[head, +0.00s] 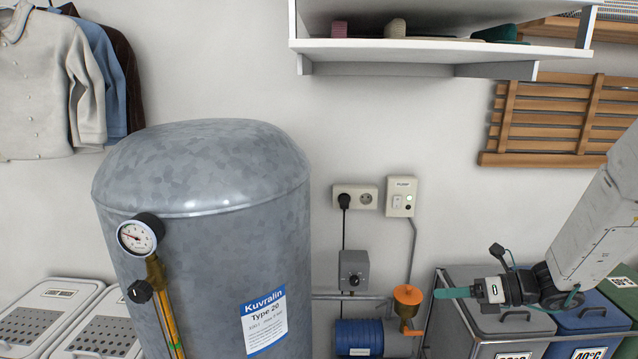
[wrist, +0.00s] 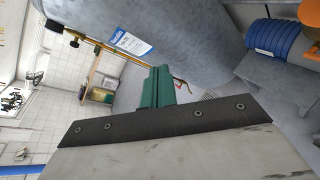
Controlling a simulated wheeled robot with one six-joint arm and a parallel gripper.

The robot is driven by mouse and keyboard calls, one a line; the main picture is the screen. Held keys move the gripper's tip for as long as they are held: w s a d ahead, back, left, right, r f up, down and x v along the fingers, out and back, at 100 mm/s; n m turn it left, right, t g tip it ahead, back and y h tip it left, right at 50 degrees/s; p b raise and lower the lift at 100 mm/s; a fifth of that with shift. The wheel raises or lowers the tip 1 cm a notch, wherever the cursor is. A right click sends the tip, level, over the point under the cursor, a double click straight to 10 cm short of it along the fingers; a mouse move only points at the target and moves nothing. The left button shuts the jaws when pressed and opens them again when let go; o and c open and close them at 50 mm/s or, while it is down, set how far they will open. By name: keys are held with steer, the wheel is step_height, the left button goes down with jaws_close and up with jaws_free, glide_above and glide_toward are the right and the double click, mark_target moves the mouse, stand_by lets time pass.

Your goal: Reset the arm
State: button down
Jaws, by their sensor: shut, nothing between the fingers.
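My arm (head: 597,225) comes in from the right edge of the head view and slopes down to the left. My gripper (head: 440,293) is at its end, with its green fingers pointing left, close to the orange-topped valve in the picture. The fingers are shut with nothing between them. In the wrist view the green fingers (wrist: 157,85) show together beyond a dark plate, with the grey tank behind them. I cannot tell how far the fingers are from the valve.
A large grey tank (head: 210,185) with a gauge (head: 138,236) stands at left centre. The orange-topped valve (head: 408,297) and blue pump (head: 362,338) are beside it. Lidded bins (head: 500,325) are below my gripper. A shelf (head: 420,50) and wooden rack (head: 545,125) hang above.

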steer(key=s+r+n+g+h, duration=0.1)
steer(key=s+r+n+h, duration=0.3)
steer(key=s+n, duration=0.5)
steer(key=s+r+n+g+h, duration=0.1)
steer(key=s+r+n+h, duration=0.4)
steer(key=s+n, duration=0.5)
steer(key=s+a+r+n+g+h, duration=0.1)
steer(key=s+r+n+h, duration=0.3)
steer(key=s+n, duration=0.5)
steer(key=shift+s+r+n, duration=0.3)
steer(key=shift+r+n, duration=0.3)
steer(key=shift+n, duration=0.3)
